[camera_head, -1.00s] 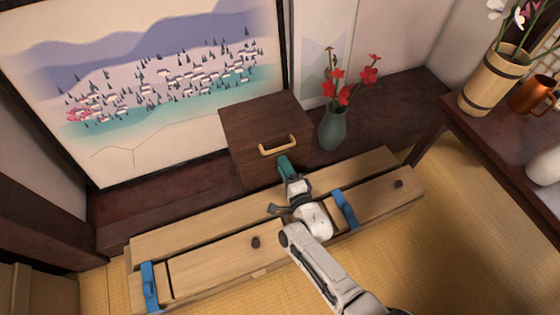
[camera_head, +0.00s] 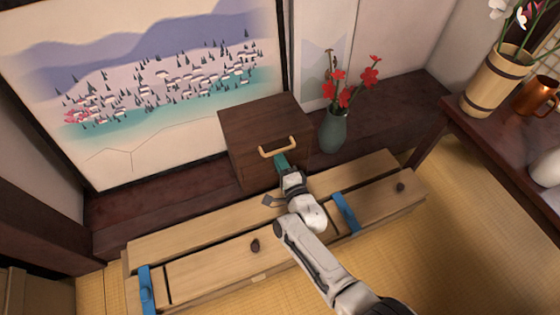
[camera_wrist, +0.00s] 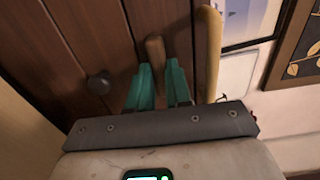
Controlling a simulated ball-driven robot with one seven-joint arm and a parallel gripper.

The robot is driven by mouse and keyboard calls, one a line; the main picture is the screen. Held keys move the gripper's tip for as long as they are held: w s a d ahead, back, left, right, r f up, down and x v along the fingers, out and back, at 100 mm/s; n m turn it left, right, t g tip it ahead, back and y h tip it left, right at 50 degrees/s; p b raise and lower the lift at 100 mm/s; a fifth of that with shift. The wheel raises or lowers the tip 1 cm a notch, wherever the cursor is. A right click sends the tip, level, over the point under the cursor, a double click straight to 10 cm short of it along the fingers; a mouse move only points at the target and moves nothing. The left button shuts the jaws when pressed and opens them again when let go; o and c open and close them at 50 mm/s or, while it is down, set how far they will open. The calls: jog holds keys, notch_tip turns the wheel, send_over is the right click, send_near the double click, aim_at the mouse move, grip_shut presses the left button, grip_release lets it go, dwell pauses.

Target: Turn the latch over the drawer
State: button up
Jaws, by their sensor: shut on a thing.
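A dark brown wooden cabinet (camera_head: 240,137) stands on the dark ledge, with a tan bar handle (camera_head: 278,147) high on its front. The handle also shows in the wrist view (camera_wrist: 208,50). A brown wooden latch (camera_wrist: 155,52) with a rounded end lies between my teal fingers in the wrist view, roughly parallel to the handle. My gripper (camera_wrist: 160,78) is shut on it. A dark round knob (camera_wrist: 99,83) sits on the front to the left of the fingers. In the head view my gripper (camera_head: 281,161) is just below the handle and the latch is hidden.
A long wooden bench-like box (camera_head: 210,262) with blue straps lies in front of the cabinet, under my arm. A green vase (camera_head: 333,132) with red flowers stands close to the cabinet's right. A dark table (camera_head: 500,142) is at the right.

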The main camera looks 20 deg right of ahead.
grip_shut()
jog(key=shift+n, duration=0.4)
jog(key=n, duration=1.6)
jog(key=shift+f+n, duration=0.1)
jog(key=shift+n, duration=0.6)
jog(key=o, duration=0.7)
grip_release()
jog(key=shift+s+p, duration=0.1)
jog(key=shift+p, duration=0.2)
